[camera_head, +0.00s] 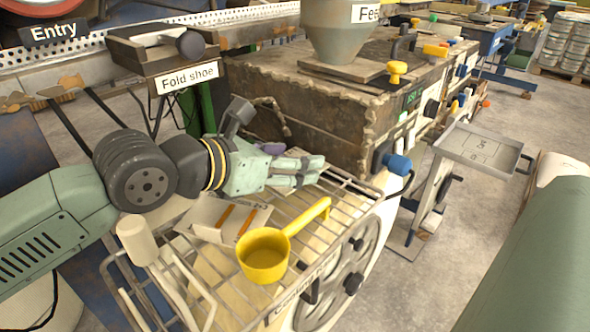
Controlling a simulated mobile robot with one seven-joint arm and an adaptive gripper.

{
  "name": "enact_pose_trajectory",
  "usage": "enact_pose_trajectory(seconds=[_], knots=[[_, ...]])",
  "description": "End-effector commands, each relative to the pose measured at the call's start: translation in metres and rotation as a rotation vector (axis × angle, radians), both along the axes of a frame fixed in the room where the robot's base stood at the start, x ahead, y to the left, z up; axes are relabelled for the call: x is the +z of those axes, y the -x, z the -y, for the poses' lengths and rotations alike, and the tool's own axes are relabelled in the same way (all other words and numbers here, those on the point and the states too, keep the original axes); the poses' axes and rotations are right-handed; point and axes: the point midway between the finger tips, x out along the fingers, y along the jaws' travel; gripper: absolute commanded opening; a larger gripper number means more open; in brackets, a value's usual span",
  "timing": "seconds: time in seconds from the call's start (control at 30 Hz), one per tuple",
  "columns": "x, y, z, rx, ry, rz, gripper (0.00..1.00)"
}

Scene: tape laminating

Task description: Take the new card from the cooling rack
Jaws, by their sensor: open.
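The cooling rack (345,236) is a wire grid in the middle of the view, with a partly covered label on its front edge. I see nothing clearly held between the fingers.
A yellow ladle (264,256) rests on the rack's front. A purple object (271,148) is behind my gripper. A brown machine block (300,110) with a feed hopper (342,35) stands close behind. The fold shoe box (160,50) is at upper left. A tray stand (478,147) is right.

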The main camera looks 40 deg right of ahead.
Motion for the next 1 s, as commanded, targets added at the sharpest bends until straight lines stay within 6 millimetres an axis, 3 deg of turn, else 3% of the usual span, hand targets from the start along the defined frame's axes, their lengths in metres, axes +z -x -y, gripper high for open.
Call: enact_pose_trajectory(seconds=[0.83, 1.0], knots=[[-0.0009, -0.0004, -0.0003, 0.001, -0.002, 0.000, 0.00], [-0.0009, -0.0004, -0.0003, 0.001, -0.002, 0.000, 0.00]])
